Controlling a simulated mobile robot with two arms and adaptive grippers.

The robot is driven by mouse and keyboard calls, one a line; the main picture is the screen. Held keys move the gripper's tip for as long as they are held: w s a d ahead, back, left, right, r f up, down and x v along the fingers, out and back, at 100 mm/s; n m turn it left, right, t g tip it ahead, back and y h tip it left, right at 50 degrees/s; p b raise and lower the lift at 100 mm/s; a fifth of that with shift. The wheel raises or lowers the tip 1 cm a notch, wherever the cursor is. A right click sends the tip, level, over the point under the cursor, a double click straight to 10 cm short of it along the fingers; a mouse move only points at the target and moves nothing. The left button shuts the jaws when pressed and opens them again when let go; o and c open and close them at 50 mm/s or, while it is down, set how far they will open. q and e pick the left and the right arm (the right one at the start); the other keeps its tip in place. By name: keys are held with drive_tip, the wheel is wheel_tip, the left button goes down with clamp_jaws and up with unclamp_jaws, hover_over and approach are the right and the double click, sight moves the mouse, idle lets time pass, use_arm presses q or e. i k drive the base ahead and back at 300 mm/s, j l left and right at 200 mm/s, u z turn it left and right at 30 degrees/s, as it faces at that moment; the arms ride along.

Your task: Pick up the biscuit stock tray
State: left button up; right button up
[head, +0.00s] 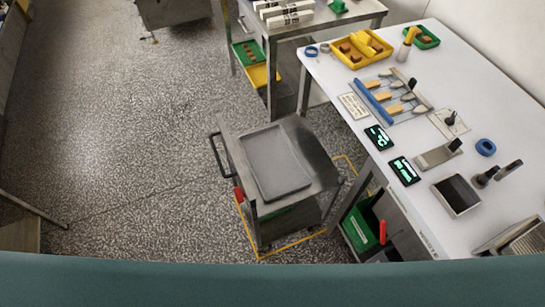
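No tray carries a readable label, so I cannot tell for sure which one is the biscuit stock tray. A yellow tray (339,53) with brown pieces in its compartments lies at the far left part of the white table. A small green tray (433,42) with brown contents lies to its right, near the wall. A flat grey tray (275,162), which looks empty, lies on top of a metal cart (318,150) beside the table. Neither of my grippers is in view.
The white table (490,115) holds a blue-edged rack of tools (376,101), two dark displays (404,171), a metal container (457,195) and a blue ring (486,147). The cart stands within yellow floor lines. A steel table (345,10) stands behind. Speckled floor (130,130) at left is clear.

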sight(278, 169)
drive_tip(key=i+j+z, duration=0.1)
drive_tip(key=j, duration=0.6)
drive_tip(key=i+j+z, duration=0.15)
drive_tip(key=j, duration=0.6)
drive_tip(key=k, duration=0.05)
